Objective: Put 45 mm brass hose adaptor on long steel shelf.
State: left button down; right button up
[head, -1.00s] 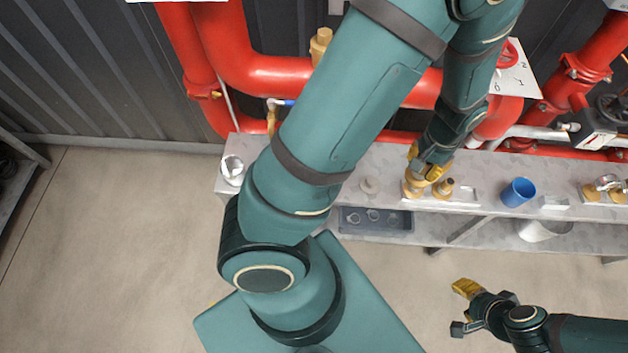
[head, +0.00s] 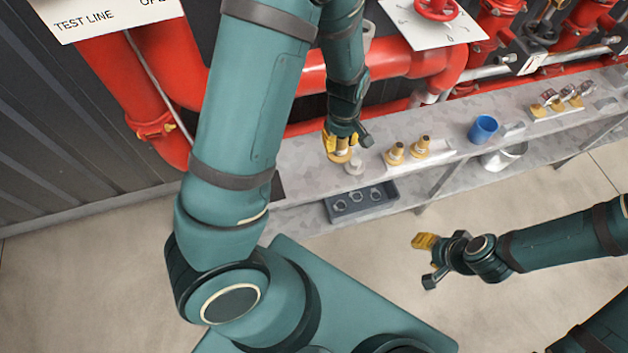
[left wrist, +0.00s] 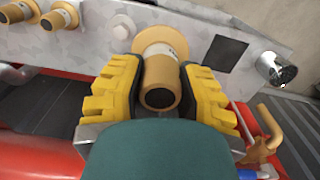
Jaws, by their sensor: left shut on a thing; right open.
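A brass hose adaptor (head: 338,156) with a wide flange is in my left gripper (head: 341,148), over the left part of the long steel shelf (head: 310,165). The left wrist view shows the adaptor (left wrist: 160,72) between the yellow jaws (left wrist: 160,90), its flange toward the shelf (left wrist: 190,22). I cannot tell whether the flange touches the shelf. Two similar brass adaptors (head: 396,153) (head: 421,147) stand on a pale mat to the right. They also show at the left wrist view's top left (left wrist: 60,18). My right gripper (head: 426,261) is open and empty in front of the shelf.
A pale round piece (head: 354,163) stands right beside the held adaptor. A blue cup (head: 483,129) and smaller brass fittings (head: 558,102) are further right. A dark tray (head: 362,203) with rings sits lower down. Red pipes (head: 400,62) run behind. A dark square (left wrist: 226,53) marks the shelf.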

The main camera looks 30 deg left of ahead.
pick_arm(q)
jog(key=a+f+n, duration=0.1)
jog(key=n, duration=0.2)
jog(key=a+f+n+b, duration=0.1)
jog(key=f+n, duration=0.1)
jog(key=n, duration=0.2)
jog(key=a+f+n+b, duration=0.1)
jog(key=n, duration=0.2)
jog(key=shift+w+f, duration=0.1)
jog(key=shift+f, duration=0.2)
jog(key=shift+a+f+n+b, duration=0.6)
jog(key=shift+f+n+b, duration=0.3)
jog(key=shift+f+n, duration=1.5)
jog(key=shift+a+f+n+b, duration=0.65)
jog(key=shift+f+n+b, duration=0.2)
jog(key=shift+f+n, duration=1.45)
jog(key=shift+a+f+n+b, duration=0.6)
jog(key=shift+f+n+b, duration=0.3)
jog(key=shift+f+n, duration=1.5)
jog(key=shift+f+m, duration=0.35)
jog(key=shift+m, duration=0.05)
jog(key=shift+f, duration=0.15)
jog(key=c, duration=0.7)
grip_release()
